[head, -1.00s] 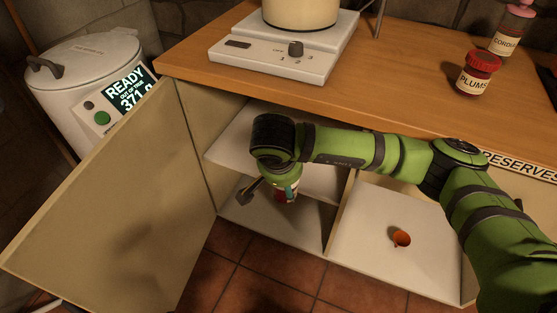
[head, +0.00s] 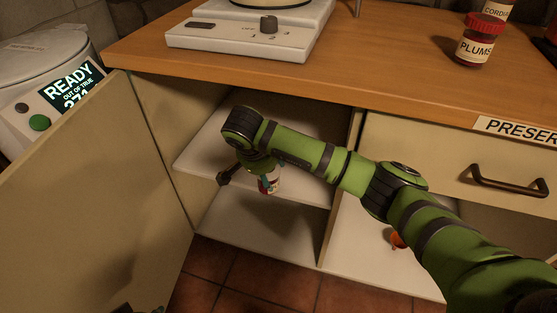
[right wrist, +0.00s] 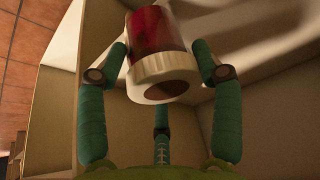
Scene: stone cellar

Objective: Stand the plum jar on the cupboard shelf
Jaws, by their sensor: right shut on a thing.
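My right gripper (head: 270,176) is shut on a red jar (head: 268,186) at the open cupboard. In the right wrist view the jar (right wrist: 158,32) is red with a white end towards my palm; the fingers are around it and no label is readable. In the head view it overlaps the front edge of the cupboard shelf (head: 200,152); whether it touches is unclear. A jar labelled PLUMS (head: 474,50) stands upright on the counter at the upper right, away from the gripper.
The cupboard door (head: 80,215) stands open at the left. A divider (head: 338,205) bounds the shelf's right side. A small orange thing (head: 397,240) lies in the right compartment.

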